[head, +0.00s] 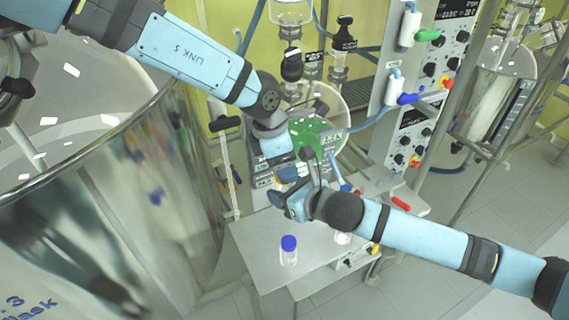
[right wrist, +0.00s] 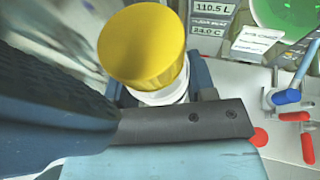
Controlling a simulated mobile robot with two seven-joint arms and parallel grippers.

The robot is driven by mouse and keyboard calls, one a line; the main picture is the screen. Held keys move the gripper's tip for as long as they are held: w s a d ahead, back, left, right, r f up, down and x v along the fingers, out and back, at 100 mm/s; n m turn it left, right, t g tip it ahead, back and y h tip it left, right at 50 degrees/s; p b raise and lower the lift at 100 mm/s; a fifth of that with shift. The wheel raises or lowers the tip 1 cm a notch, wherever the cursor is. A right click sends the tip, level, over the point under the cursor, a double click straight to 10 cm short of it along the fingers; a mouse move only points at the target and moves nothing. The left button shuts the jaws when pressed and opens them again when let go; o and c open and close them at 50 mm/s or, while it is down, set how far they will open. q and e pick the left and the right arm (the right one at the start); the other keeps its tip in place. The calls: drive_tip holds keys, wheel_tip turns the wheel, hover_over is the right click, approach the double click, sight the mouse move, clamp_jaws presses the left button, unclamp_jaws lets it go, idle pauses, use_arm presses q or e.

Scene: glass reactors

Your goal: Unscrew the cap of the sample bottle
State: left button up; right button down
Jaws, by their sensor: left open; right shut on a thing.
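The sample bottle shows in the right wrist view as a round yellow cap (right wrist: 143,45) on a whitish neck (right wrist: 165,96). The cap sits on the bottle. My right gripper (head: 287,203) is shut on the bottle below the cap and holds it above the side table. My left gripper (head: 290,172) is open, just above the right gripper in the head view. The two grippers hide the held bottle there, so I cannot tell whether the left fingers are around the cap or only over it.
A clear bottle with a blue cap (head: 289,244) stands on the grey side table (head: 255,238). Another bottle (head: 343,237) is partly hidden behind my right arm. A large steel vessel (head: 165,165) is at left. A control panel (head: 430,75) with hoses and valves stands behind.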

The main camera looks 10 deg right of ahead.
use_arm(q)
wheel_tip(320, 180, up, 3)
drive_tip(key=shift+f, duration=0.2)
drive_tip(key=shift+o, duration=0.5)
drive_tip(key=shift+r, duration=0.3)
drive_tip(key=shift+w+a+r, duration=0.1)
drive_tip(key=shift+w+a, duration=0.15)
drive_tip(key=shift+w, duration=0.15)
drive_tip(key=w+a+r+t, duration=0.3)
drive_tip(key=w+r, duration=0.1)
drive_tip(key=r, duration=0.6)
drive_tip(key=s+f+n+g, duration=0.1)
drive_tip(key=s+f+g, duration=0.25)
drive_tip(key=s, duration=0.25)
drive_tip(key=shift+t, duration=0.45)
drive_tip(key=x, duration=1.1)
drive_tip(key=shift+w+f, duration=0.15)
drive_tip(key=shift+f, duration=0.15)
